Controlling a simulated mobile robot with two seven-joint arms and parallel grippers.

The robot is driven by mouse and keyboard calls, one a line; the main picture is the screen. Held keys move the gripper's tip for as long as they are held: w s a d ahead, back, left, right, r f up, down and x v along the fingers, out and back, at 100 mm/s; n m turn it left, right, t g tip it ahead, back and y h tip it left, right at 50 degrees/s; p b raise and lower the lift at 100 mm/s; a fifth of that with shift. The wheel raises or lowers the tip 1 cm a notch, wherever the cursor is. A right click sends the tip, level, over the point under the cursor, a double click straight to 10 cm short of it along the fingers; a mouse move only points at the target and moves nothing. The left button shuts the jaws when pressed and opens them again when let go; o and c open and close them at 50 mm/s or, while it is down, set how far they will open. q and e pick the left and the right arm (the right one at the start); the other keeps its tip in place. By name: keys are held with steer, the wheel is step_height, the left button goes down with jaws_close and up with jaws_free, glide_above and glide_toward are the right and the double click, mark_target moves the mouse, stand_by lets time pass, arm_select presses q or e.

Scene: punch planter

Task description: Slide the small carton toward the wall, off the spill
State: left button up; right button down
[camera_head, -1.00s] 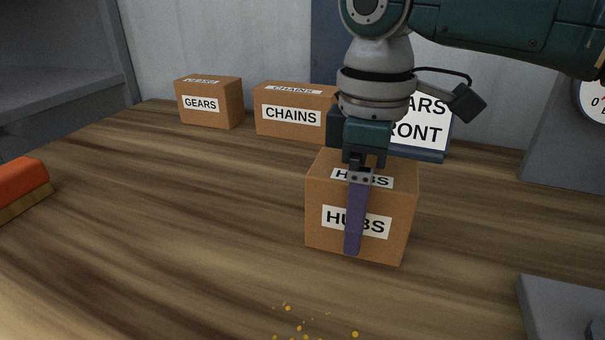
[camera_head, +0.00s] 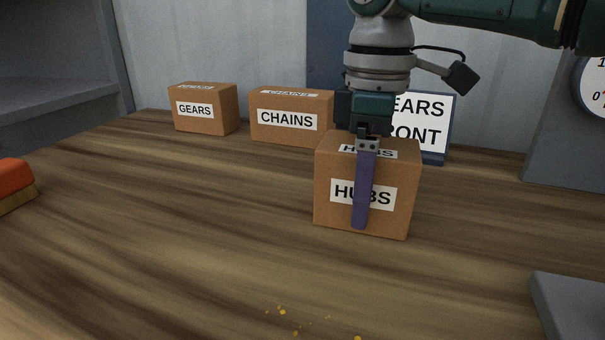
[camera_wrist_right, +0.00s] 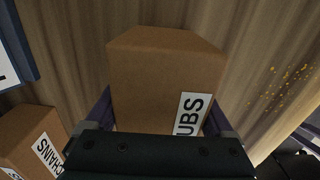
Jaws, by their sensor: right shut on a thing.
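The small brown HUBS carton (camera_head: 334,213) stands upright on the wooden table, clear of the yellow spill drops (camera_head: 282,311) in front of it. My right gripper (camera_head: 364,192) comes down from above and is shut on this carton. One purple finger lies along its labelled front face; the other is hidden behind it in the head view. The right wrist view shows the carton (camera_wrist_right: 160,80) between both fingers, with the spill specks (camera_wrist_right: 283,85) off to the right.
A GEARS carton (camera_head: 203,122) and a CHAINS carton (camera_head: 290,134) stand behind to the left, near the wall. A framed sign (camera_head: 432,125) stands close behind the HUBS carton. An orange-topped block (camera_head: 14,182) is at the left, a grey plate (camera_head: 575,305) at front right. The middle left is bare.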

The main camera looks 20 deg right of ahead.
stand_by(0.4)
jaws_free()
